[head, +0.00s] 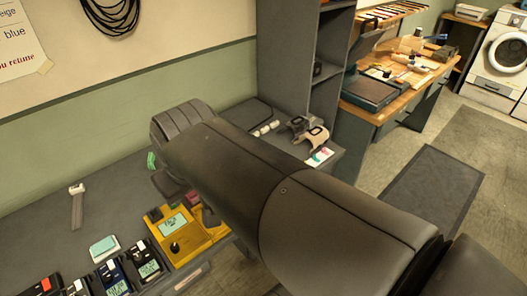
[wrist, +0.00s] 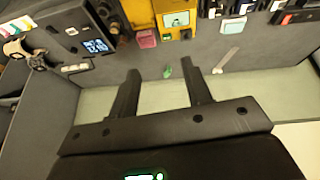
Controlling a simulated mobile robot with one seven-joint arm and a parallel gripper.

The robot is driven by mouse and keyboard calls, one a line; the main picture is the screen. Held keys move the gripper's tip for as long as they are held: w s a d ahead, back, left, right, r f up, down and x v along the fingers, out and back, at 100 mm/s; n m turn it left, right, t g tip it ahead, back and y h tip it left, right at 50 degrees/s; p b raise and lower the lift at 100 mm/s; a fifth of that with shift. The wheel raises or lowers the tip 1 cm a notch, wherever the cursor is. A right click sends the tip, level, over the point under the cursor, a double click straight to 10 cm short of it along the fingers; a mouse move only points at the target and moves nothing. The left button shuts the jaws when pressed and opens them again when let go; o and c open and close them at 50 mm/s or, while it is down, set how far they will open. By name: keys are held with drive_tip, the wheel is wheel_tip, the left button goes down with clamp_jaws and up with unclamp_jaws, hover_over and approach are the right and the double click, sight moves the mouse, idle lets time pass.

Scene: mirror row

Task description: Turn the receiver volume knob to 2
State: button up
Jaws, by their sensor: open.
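A yellow unit (head: 205,236) with a small lit display and a round black knob (head: 174,246) sits on the grey bench in the head view. It also shows at the top of the wrist view (wrist: 167,7). A black box (wrist: 75,28) with a lit blue-white display (wrist: 96,46) stands left of it in the wrist view; my arm hides that part of the bench in the head view. I cannot tell which one is the receiver, and the display digits are unreadable. My gripper (wrist: 162,69) is open and empty, fingers apart, touching neither unit.
Several small devices with displays (head: 147,262) line the bench front. A green item (head: 151,161), a pale-topped block (head: 104,246) and a grey strap-like item (head: 77,207) lie on the bench. A dark shelf (head: 285,60) stands beyond my arm. The rear bench is mostly clear.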

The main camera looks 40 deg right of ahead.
drive_tip(key=w+d+f+n+g, duration=0.2)
drive_tip(key=w+d+f+n, duration=0.15)
drive_tip(key=w+d, duration=0.75)
drive_tip(key=w+d+f+n+g, duration=0.35)
drive_tip(key=w+d, duration=0.45)
drive_tip(key=d, duration=0.5)
drive_tip(key=d+f+n, duration=0.1)
drive_tip(key=d+f, duration=0.7)
drive_tip(key=d, duration=0.5)
drive_tip(key=shift+y, duration=0.4)
drive_tip(key=f, duration=1)
drive_tip(key=shift+w+f, duration=0.25)
drive_tip(key=shift+w, duration=0.1)
drive_tip(key=shift+c, duration=0.6)
clamp_jaws()
